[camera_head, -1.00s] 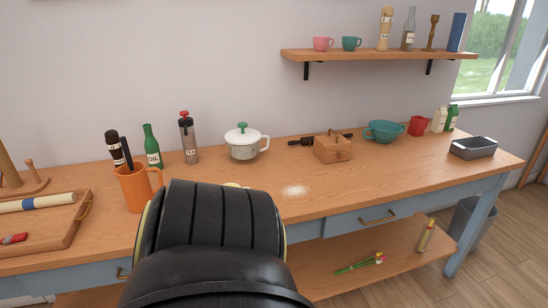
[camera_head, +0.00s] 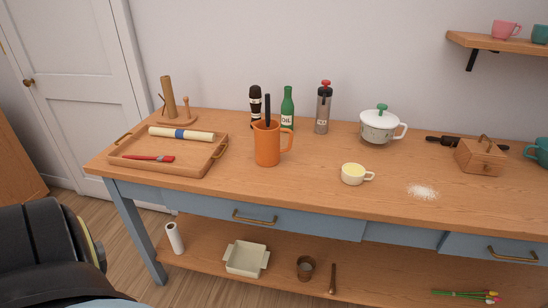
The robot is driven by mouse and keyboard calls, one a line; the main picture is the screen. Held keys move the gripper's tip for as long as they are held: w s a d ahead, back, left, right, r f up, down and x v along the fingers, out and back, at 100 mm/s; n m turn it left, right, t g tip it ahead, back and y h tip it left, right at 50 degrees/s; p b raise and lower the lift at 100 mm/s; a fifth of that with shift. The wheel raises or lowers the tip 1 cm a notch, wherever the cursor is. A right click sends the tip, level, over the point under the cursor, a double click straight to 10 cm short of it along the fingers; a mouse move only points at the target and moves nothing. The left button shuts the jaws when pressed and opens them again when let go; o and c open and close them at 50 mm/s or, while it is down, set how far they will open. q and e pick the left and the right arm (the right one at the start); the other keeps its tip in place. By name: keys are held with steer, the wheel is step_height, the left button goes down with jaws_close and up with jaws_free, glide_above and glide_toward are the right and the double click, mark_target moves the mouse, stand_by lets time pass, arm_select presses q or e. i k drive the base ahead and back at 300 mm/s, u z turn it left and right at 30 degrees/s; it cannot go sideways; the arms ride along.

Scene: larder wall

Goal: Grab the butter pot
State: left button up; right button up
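A small cream-white cup with one handle and a pale yellow filling (camera_head: 352,174) stands upright near the front of the wooden counter (camera_head: 320,190); it looks like the butter pot. Its handle points right. Behind it to the right stands a larger white lidded pot (camera_head: 377,128) with a green knob and a handle on its right. Nothing touches the small cup. Part of my own arm shows dark at the lower left, well away from the cup. Neither gripper shows in the head view.
An orange jug (camera_head: 266,145) holding a dark utensil stands left of the cup, with a green oil bottle (camera_head: 287,108) and a grey mill (camera_head: 323,112) behind. A wooden tray (camera_head: 165,167) lies at left. White powder (camera_head: 423,192) lies right of the cup. The counter around the cup is clear.

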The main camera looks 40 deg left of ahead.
mark_target(354, 174)
steer(key=u, duration=1.45)
steer(key=i, duration=1)
